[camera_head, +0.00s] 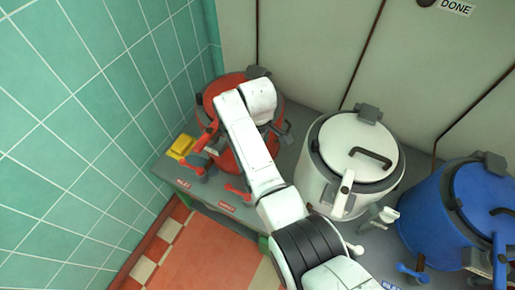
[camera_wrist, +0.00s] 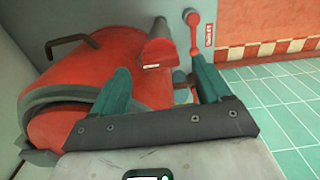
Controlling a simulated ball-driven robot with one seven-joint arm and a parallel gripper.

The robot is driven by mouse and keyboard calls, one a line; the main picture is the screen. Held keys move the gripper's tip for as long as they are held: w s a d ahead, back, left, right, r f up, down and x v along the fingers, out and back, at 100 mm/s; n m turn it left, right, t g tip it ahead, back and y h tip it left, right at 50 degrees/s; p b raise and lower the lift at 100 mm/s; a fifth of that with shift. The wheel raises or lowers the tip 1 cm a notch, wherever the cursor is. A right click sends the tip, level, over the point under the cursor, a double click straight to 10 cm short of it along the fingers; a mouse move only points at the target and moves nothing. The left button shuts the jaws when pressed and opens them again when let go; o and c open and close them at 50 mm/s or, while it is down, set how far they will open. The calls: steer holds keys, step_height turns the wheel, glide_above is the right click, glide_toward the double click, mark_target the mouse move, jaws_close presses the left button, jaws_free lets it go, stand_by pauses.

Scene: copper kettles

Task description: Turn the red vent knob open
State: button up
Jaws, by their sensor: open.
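The red kettle (camera_head: 243,80) stands at the back left of the bench in the head view, partly behind my arm. The red body (camera_wrist: 75,105) fills the left of the wrist view. A red knob-like part with a small pale label (camera_wrist: 158,45) juts from it, just beyond my fingers. It seems to be the red part at the kettle's front left in the head view (camera_head: 205,138); whether this is the vent knob is not certain. My gripper (camera_wrist: 158,82) is open, its teal fingers apart and apparently empty. Its fingertips are hard to make out in the head view.
A red lever (camera_wrist: 193,35) with a label stands beside the knob-like part. A yellow block (camera_head: 181,147) lies at the bench's left end by the tiled wall. A white kettle (camera_head: 340,145) and a blue kettle (camera_head: 440,215) stand to the right. Open floor (camera_head: 205,255) lies in front.

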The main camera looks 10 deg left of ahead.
step_height(320, 180, up, 8)
steer(key=shift+b, duration=0.3)
stand_by(0.5)
